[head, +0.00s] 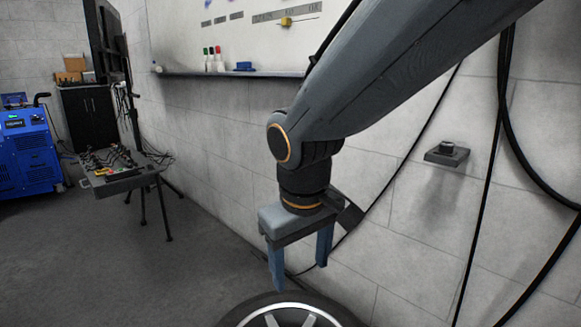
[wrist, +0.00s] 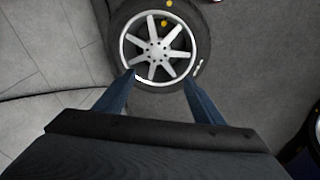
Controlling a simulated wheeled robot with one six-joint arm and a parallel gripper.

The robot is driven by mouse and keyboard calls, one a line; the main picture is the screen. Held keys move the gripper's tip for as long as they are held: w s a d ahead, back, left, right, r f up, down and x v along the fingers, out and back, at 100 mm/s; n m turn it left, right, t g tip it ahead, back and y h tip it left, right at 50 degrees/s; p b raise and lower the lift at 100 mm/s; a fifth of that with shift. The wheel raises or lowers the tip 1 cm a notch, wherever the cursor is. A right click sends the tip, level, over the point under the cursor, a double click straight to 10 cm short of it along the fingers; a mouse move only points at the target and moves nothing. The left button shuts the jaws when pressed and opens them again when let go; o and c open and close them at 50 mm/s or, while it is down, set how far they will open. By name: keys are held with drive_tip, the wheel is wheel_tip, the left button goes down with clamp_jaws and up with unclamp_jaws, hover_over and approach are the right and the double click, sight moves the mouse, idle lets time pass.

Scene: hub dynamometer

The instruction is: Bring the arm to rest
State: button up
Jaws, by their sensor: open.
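My gripper (head: 300,275) points straight down at the end of my bent arm, in the middle of the head view. Its two blue fingers are spread apart with nothing between them. In the wrist view my gripper (wrist: 160,80) shows open above the lower part of a wheel. The wheel (wrist: 158,48) has a black tyre and silver spokes, with yellow dots near its upper edge. In the head view only the top part of the wheel (head: 290,308) shows at the bottom edge, below my fingers.
A grey block wall with a small wall-mounted box (head: 447,153) and hanging black cables stands close behind my arm. A tripod tray (head: 122,172) with tools and a blue machine (head: 28,150) are at the left. The grey floor (head: 120,270) between is clear.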

drive_tip(key=s+f+g, duration=0.2)
drive_tip(key=s+f, duration=0.5)
drive_tip(key=s, duration=0.4)
drive_tip(key=d+r+m+p, duration=0.3)
drive_tip(key=d+r+p, duration=0.5)
drive_tip(key=r+p, duration=0.3)
drive_tip(key=s+d+r+m+p, duration=0.1)
drive_tip(key=d+r+m+p, duration=0.2)
drive_tip(key=d+r+p, duration=0.6)
drive_tip(key=r+p, duration=0.2)
drive_tip(key=p, duration=0.3)
drive_tip(key=shift+d+p, duration=0.2)
drive_tip(key=shift+p, duration=0.1)
drive_tip(key=shift+f, duration=0.1)
